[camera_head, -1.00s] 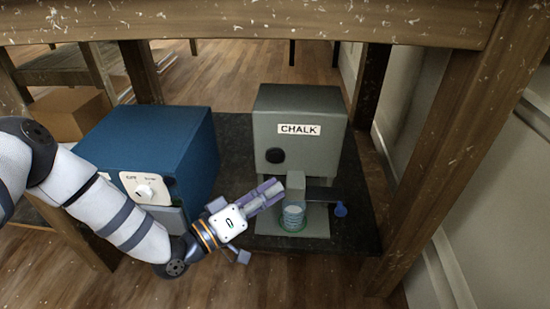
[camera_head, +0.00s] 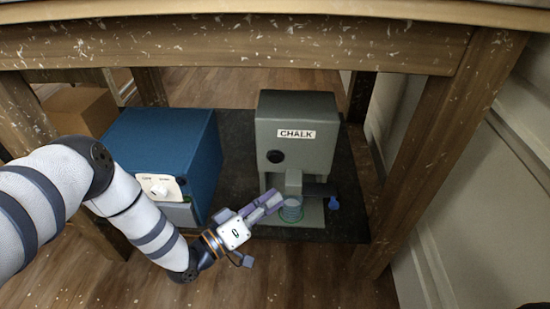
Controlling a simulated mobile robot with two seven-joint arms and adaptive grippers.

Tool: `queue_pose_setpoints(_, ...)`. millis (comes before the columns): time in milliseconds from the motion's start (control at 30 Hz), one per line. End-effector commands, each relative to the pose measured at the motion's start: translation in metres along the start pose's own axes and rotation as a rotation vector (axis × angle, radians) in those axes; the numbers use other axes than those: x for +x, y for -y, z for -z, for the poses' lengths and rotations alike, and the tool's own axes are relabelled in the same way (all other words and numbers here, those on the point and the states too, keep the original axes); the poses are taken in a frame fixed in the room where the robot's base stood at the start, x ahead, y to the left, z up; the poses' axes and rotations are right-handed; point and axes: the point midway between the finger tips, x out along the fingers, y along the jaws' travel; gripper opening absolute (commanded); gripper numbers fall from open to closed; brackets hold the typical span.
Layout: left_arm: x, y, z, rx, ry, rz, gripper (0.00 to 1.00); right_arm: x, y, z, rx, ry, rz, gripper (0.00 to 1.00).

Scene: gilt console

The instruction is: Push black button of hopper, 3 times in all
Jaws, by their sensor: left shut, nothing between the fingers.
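The hopper (camera_head: 300,131) is a grey-green box with a white CHALK label, standing on a dark mat under the table. Its round black button (camera_head: 275,157) is on the front face, below and left of the label. A clear cup (camera_head: 291,209) with a green base rim stands under the spout (camera_head: 293,180). My left gripper (camera_head: 276,199) is shut and empty, in front of the hopper. Its tips are below the button and apart from it in the picture, close to the spout and cup. My right gripper is not in view.
A blue box with a white dial panel (camera_head: 163,150) stands left of the hopper. A small blue item (camera_head: 333,203) lies right of the cup. The wooden table edge (camera_head: 240,45) spans above, with a thick leg (camera_head: 440,150) at right. A cardboard box (camera_head: 80,108) is at left.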

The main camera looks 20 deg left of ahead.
Motion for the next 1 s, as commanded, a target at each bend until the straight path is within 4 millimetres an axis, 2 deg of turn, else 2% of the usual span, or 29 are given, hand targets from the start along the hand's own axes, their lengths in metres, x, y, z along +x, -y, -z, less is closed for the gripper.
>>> queue_pose_setpoints(500,0.049,0.038,0.034,0.001,0.000,0.000,0.00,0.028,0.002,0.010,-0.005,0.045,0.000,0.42)
queue_pose_setpoints(700,0.057,0.042,0.041,0.000,-0.001,0.000,0.00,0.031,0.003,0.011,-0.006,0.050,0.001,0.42)
queue_pose_setpoints(1000,0.057,0.041,0.042,0.000,-0.001,0.000,0.00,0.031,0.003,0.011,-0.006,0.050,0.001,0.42)
